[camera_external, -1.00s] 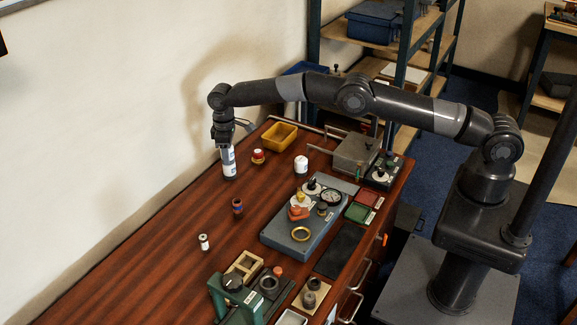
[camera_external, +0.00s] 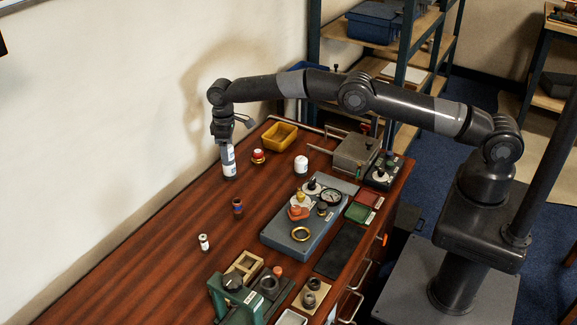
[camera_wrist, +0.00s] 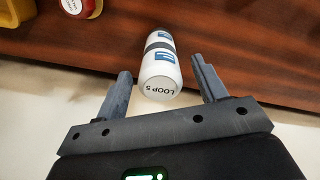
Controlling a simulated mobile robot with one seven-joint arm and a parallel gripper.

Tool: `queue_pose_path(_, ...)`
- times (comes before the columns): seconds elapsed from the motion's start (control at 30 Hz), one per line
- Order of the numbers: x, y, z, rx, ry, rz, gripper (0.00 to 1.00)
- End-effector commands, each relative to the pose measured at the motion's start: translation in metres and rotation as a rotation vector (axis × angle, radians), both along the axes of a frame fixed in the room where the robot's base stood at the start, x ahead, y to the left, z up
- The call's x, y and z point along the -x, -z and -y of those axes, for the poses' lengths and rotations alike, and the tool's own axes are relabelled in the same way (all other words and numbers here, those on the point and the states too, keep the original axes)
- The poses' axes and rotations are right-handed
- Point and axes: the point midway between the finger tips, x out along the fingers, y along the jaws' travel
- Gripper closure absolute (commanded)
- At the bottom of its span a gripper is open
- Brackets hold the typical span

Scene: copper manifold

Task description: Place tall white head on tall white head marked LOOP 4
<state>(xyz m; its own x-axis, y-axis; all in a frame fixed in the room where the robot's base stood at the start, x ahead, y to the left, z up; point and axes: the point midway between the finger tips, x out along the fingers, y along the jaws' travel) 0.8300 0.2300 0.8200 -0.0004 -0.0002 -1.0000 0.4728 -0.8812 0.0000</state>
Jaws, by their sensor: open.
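A tall white head (camera_wrist: 160,88) marked LOOP 5 on its end face, with a blue label, shows in the wrist view. Beyond it are a dark grey band and another white length (camera_wrist: 158,38) with a blue label, in line with it like a stack. The lower part's marking is not readable. In the external view this white column (camera_external: 229,169) stands upright on the table near the wall. My gripper (camera_external: 225,144) is at its top, pointing down. In the wrist view its fingers are apart, one either side of the LOOP 5 head, with gaps visible.
A red-capped piece (camera_external: 258,157) and a yellow bin (camera_external: 280,136) stand close right of the column. Table left of the column is clear.

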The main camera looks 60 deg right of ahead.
Motion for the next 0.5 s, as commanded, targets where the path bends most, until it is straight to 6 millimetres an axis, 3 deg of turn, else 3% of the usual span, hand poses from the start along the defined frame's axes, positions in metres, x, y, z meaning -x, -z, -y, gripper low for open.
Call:
queue_pose_path(0.3, -0.001, -0.074, 0.000, -0.001, 0.000, 0.005, 0.35)
queue_pose_path(0.5, -0.001, -0.096, 0.000, -0.001, 0.000, 0.002, 0.35)
